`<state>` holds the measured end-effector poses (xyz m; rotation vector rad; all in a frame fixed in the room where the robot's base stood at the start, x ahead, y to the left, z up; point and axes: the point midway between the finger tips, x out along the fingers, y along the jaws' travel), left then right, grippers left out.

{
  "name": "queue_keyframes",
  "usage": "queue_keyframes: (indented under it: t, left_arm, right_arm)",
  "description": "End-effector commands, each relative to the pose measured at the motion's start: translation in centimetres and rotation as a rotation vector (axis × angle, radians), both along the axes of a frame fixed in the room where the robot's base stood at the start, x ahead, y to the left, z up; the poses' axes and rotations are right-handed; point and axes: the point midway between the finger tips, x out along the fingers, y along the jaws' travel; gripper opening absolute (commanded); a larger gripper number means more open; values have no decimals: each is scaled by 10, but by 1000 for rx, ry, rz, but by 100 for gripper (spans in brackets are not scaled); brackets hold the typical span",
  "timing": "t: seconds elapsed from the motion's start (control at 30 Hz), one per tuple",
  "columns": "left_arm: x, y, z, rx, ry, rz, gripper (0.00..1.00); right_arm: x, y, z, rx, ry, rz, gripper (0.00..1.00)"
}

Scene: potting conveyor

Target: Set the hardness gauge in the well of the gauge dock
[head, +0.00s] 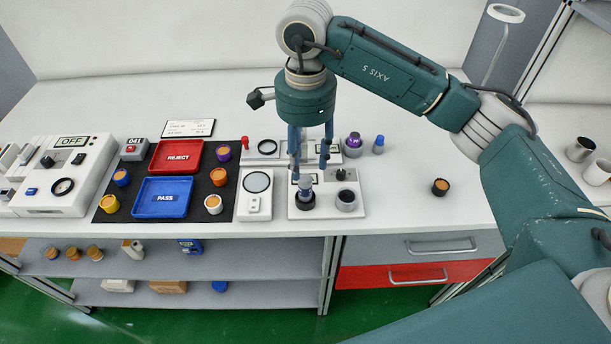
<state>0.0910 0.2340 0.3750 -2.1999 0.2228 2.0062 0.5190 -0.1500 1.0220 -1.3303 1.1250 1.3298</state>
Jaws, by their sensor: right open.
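My right gripper (305,175) reaches down from above, open, its blue fingers over the left part of a white dock plate (325,210). A small grey cylindrical piece, which looks like the hardness gauge (305,184), stands upright between or just behind the fingertips. It is above a dark round ring (302,201) on the plate. I cannot tell whether it is seated in that ring, and the fingers partly hide it. My left gripper is not in view.
Left of the plate are a white device with a round dial (256,184), a red REJECT tray (176,156) and a blue PASS tray (162,197).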

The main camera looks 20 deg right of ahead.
Motion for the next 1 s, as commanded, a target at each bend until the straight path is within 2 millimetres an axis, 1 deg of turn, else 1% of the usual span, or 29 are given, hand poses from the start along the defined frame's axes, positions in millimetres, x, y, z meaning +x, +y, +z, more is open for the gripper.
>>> queue_keyframes:
  t: [0.03, 0.2, 0.3, 0.5, 0.9, 1.0]
  left_arm:
    - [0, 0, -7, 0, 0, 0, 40]
    - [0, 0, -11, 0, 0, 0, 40]
    - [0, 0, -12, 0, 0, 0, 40]
    - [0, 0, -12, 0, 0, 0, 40]
    - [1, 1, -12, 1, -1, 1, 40]
    - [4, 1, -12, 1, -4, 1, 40]
  right_arm:
    - [1, 0, 9, 1, -6, 0, 43]
    - [1, 0, 40, 0, -4, 0, 43]
    - [0, 0, 49, 0, -2, 0, 43]
    - [0, 0, 55, 0, 1, 0, 43]
    - [0, 0, 55, 0, 1, 0, 43]
    - [0, 0, 54, 0, 1, 0, 43]
